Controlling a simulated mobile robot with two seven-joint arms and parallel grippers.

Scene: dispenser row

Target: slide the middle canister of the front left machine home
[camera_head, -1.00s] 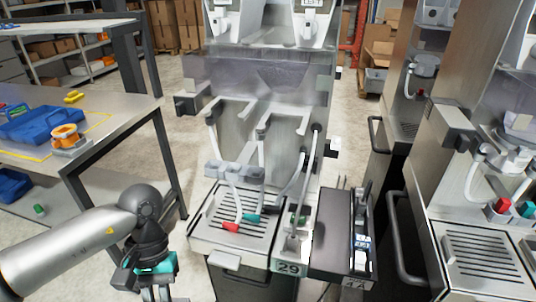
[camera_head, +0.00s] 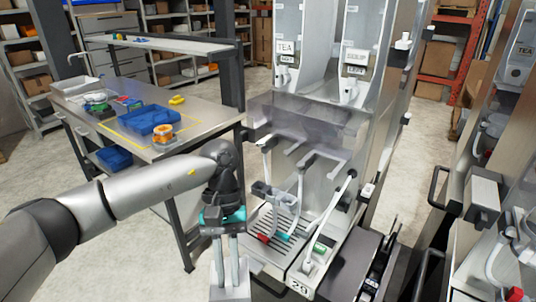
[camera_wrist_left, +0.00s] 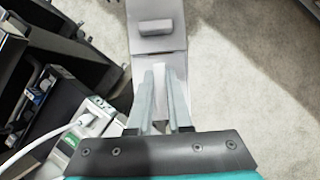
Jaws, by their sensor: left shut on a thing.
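The front left machine (camera_head: 325,130) stands right of centre in the head view. Two tall canisters show on its upper part: one marked TEA (camera_head: 286,30) at left and one marked SOUP (camera_head: 355,40) at right. The small tag under TEA is hard to read; the one under SOUP seems to read LEFT. My left gripper (camera_head: 228,262) is low in front of the machine, well below the canisters. It is shut on a pale grey block (camera_head: 231,291). In the left wrist view, the fingers (camera_wrist_left: 160,100) point at this pale block (camera_wrist_left: 155,55). I cannot tell what the block is.
A table (camera_head: 205,112) with a blue bin (camera_head: 148,121) stands behind my left arm. Other machines (camera_head: 480,200) line the right. Floor lies open between table and machine.

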